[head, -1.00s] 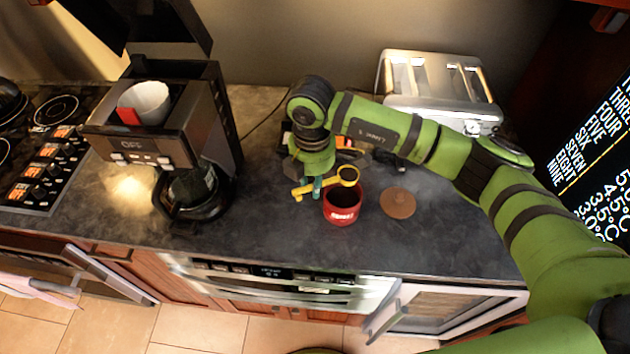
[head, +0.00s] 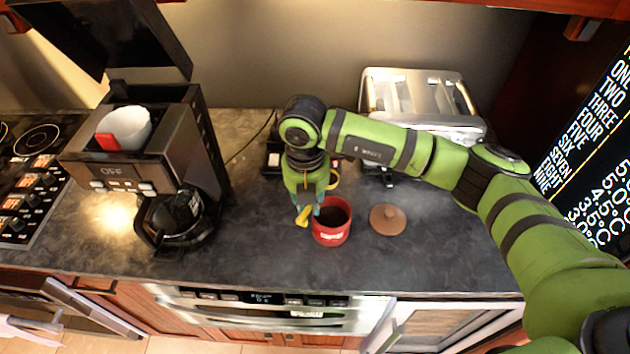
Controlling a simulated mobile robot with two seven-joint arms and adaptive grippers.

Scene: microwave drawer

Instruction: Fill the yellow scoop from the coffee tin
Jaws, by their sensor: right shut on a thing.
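The red coffee tin (head: 331,233) stands upright and open on the dark counter, with dark contents inside. My right gripper (head: 310,208) points down at the tin's left side, close to its rim. It is shut on the yellow scoop (head: 303,216), whose handle end shows below and left of the fingers. The scoop's bowl is not clear: a yellow curve shows just right of the gripper, behind the tin, but I cannot tell if it is the bowl. My left gripper is out of view.
A brown round lid (head: 388,220) lies right of the tin. The coffee maker (head: 140,150) with its glass pot (head: 178,215) stands left. A toaster (head: 420,95) stands at the back right. The counter between the coffee maker and tin is clear.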

